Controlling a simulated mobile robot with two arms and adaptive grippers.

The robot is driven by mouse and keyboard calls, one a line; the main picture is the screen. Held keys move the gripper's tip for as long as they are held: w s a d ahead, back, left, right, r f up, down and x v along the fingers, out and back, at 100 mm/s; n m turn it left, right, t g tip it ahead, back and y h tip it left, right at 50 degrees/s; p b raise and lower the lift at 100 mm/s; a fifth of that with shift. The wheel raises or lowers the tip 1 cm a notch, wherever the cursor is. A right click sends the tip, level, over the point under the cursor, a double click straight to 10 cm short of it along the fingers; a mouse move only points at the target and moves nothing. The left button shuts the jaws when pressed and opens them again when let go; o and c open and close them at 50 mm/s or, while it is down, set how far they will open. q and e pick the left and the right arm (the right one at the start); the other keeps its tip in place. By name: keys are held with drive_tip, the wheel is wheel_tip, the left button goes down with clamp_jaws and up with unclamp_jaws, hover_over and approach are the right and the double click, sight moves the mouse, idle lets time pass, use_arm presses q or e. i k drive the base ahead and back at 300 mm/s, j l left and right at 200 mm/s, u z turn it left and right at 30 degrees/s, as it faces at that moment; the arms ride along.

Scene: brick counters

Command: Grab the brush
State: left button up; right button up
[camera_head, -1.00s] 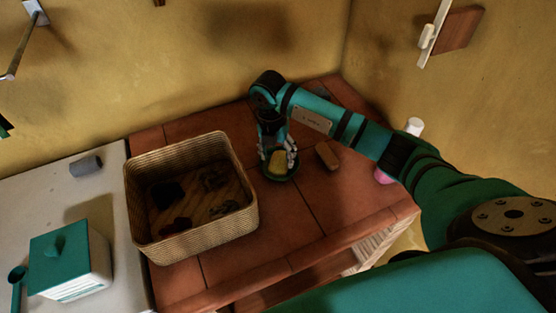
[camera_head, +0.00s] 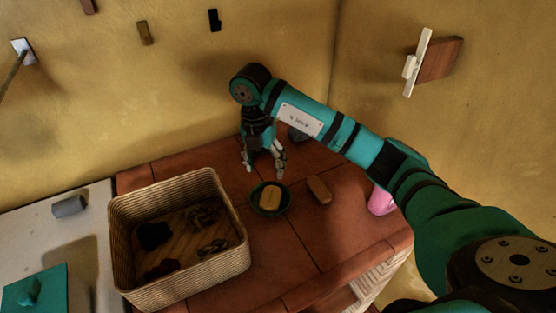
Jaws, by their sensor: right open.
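A small brown block, which looks like the brush (camera_head: 319,189), lies on the brick counter to the right of a dark green dish. I cannot make out bristles on it. My right gripper (camera_head: 264,166) points down with its fingers apart and nothing between them. It is behind the dish in the picture, to the left of the brown block and apart from it. My left gripper is not in view.
The green dish (camera_head: 286,204) holds a yellow bar (camera_head: 270,198). A wicker basket (camera_head: 118,250) with dark items stands to the left. A pink bottle (camera_head: 381,201) stands at the right, partly behind my arm. The tiles before the dish are clear.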

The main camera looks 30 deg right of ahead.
sight(322, 193)
drive_tip(key=j+z, duration=0.1)
drive_tip(key=z, duration=0.95)
drive_tip(key=l+z, duration=0.1)
drive_tip(key=z, duration=0.15)
